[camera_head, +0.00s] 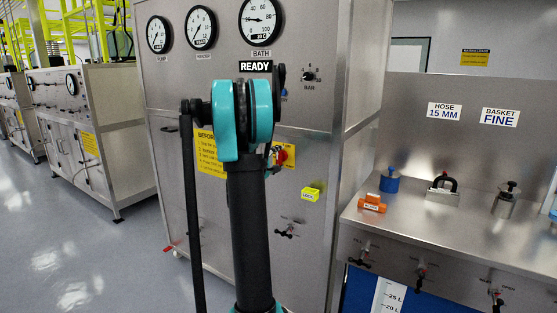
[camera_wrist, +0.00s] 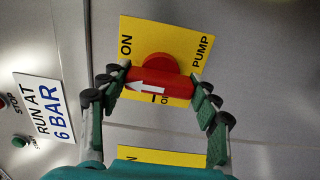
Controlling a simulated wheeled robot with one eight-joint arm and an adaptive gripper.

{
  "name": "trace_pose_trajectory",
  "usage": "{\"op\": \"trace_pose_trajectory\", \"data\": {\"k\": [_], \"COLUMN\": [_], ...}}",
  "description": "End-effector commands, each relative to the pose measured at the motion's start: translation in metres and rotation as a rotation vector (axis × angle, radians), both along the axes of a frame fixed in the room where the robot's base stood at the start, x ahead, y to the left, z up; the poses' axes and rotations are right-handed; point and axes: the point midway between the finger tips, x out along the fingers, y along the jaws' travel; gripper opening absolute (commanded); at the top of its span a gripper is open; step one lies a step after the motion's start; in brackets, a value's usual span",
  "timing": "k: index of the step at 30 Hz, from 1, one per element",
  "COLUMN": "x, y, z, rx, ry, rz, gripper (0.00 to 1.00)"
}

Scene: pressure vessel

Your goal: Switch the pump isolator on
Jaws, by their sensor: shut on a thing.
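The pump isolator has a red handle (camera_wrist: 140,76) on a yellow plate (camera_wrist: 180,34), with ON at its upper left, PUMP at its right and a partly covered OFF below. The handle's bar lies nearly level across the wrist view, and its white arrow points left. My gripper (camera_wrist: 158,84) is shut on the handle, one green-padded finger at each end of the bar. In the head view the red isolator (camera_head: 282,155) shows just right of my arm on the cabinet front, partly covered; my gripper is mostly hidden there.
A second yellow plate (camera_wrist: 160,155) sits below, mostly behind my gripper. A RUN AT 6 BAR sign (camera_wrist: 45,108) and red and green buttons are at the left. In the head view, a steel bench (camera_head: 430,215) with small parts stands right of the cabinet; open floor (camera_head: 75,245) lies left.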

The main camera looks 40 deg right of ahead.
Motion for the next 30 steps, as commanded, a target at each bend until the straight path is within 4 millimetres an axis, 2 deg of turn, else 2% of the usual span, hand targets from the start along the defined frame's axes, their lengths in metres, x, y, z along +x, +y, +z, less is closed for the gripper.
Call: {"op": "trace_pose_trajectory", "data": {"k": [1, 6, 17, 23, 30], "x": [-0.001, -0.001, -0.001, -0.011, -0.030], "y": [0.000, 0.000, 0.003, 0.028, 0.074], "z": [-0.001, -0.001, 0.000, 0.000, -0.001], "rx": [0.003, 0.002, 0.001, 0.001, 0.001], "ry": [-0.002, -0.001, 0.000, 0.000, -0.001], "rz": [-0.001, -0.001, 0.000, 0.003, 0.002], "gripper": [0.63, 0.83, 0.83, 0.83, 0.83]}}
